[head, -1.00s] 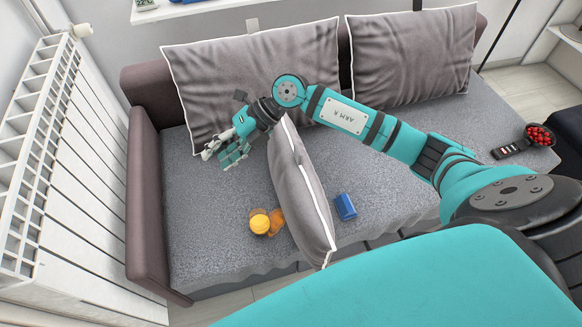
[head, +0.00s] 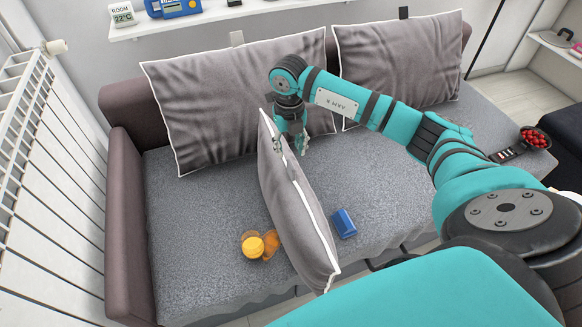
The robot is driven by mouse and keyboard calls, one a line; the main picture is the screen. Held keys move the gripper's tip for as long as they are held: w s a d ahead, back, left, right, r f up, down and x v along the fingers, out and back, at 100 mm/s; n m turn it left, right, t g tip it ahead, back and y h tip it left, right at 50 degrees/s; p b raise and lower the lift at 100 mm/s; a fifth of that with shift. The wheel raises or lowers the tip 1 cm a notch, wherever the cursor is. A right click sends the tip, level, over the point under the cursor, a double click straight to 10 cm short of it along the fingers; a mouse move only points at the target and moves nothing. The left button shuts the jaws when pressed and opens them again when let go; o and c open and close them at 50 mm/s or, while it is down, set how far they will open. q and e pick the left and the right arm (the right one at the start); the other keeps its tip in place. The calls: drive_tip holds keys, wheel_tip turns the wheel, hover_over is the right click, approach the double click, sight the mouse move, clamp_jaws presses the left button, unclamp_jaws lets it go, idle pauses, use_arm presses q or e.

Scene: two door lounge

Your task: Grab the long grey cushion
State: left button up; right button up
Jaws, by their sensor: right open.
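A grey cushion with white piping (head: 292,215) stands on its edge on the sofa seat, leaning slightly, its narrow side toward me. My right gripper (head: 291,147) points down at the far upper end of this cushion. Its fingers are open, with one seen on the left face and one on the right side of the edge. I cannot tell whether they touch the fabric. Two more large grey cushions, one at left (head: 235,95) and one at right (head: 402,62), lean on the sofa back. My left gripper is not in view.
A yellow-orange jar (head: 252,244) and an orange item (head: 271,243) lie left of the standing cushion. A blue box (head: 344,223) lies right of it. A remote (head: 507,152) and a bowl of red fruit (head: 534,138) sit at the right. A radiator (head: 45,170) stands at left.

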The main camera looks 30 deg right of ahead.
sight(291, 164)
drive_tip(key=f+b, duration=0.1)
drive_tip(key=f, duration=0.1)
drive_tip(key=f+b, duration=0.2)
drive_tip(key=f, duration=0.1)
drive_tip(key=f+b, duration=0.1)
drive_tip(key=f, duration=0.2)
drive_tip(key=shift+s+b, duration=0.3)
drive_tip(key=shift+s, duration=0.05)
drive_tip(key=shift+r, duration=0.2)
clamp_jaws()
